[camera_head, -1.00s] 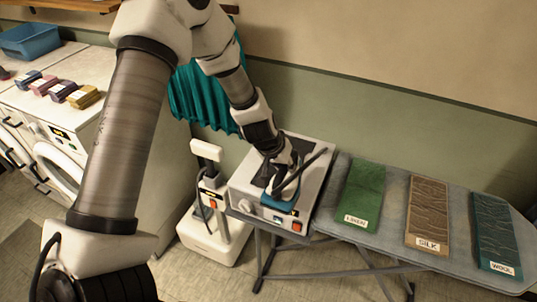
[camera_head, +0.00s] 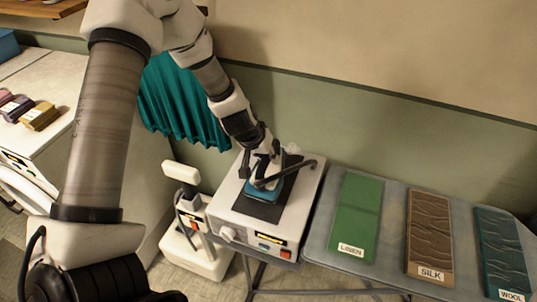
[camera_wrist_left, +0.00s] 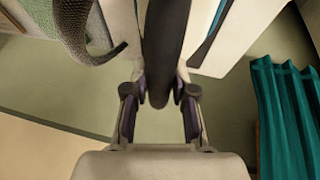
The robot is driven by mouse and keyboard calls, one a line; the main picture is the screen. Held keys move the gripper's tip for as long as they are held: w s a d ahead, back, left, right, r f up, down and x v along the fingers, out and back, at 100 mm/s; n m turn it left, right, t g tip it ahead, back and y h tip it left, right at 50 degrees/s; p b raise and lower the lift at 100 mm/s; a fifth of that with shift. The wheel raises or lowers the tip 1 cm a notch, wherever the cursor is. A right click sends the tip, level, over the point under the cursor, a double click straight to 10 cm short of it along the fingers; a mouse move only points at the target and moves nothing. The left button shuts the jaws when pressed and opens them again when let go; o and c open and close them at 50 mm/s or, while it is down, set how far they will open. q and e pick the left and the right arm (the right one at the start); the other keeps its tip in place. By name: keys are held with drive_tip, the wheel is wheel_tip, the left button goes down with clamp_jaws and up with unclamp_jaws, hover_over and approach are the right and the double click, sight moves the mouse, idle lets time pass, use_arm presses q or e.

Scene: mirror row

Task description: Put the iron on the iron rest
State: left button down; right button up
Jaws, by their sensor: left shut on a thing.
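The iron (camera_head: 263,193) has a blue body and a dark handle, and my left gripper (camera_head: 262,165) is shut on it from above. In the left wrist view the dark handle (camera_wrist_left: 163,45) lies between the two fingers of my gripper (camera_wrist_left: 160,95). The iron rest appears to be the dark plate (camera_head: 250,209) on top of a white box-shaped station (camera_head: 225,219). The iron is over this plate, and its blue front end points toward the camera. I cannot tell whether its sole touches the plate. My right gripper is not in view.
An ironing board (camera_head: 390,192) to the right bears a green linen cloth (camera_head: 357,215), a brown silk cloth (camera_head: 428,232) and a teal wool cloth (camera_head: 502,250). A white upright device (camera_head: 181,172) stands left of the station. A teal curtain (camera_head: 180,105) hangs behind.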

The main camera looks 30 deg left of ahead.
sight(268, 173)
use_arm(q)
drive_tip(key=f+b, duration=0.3)
drive_tip(key=f, duration=0.1)
drive_tip(key=shift+w+a, duration=0.4)
drive_tip(key=shift+w+f, duration=0.1)
drive_tip(key=shift+w, duration=0.05)
drive_tip(key=shift+d+r, duration=0.2)
drive_tip(key=shift+s+r, duration=0.1)
drive_tip(key=shift+s, duration=0.2)
drive_tip(key=c, duration=1)
unclamp_jaws()
drive_tip(key=shift+f, duration=0.25)
drive_tip(key=shift+o, duration=0.2)
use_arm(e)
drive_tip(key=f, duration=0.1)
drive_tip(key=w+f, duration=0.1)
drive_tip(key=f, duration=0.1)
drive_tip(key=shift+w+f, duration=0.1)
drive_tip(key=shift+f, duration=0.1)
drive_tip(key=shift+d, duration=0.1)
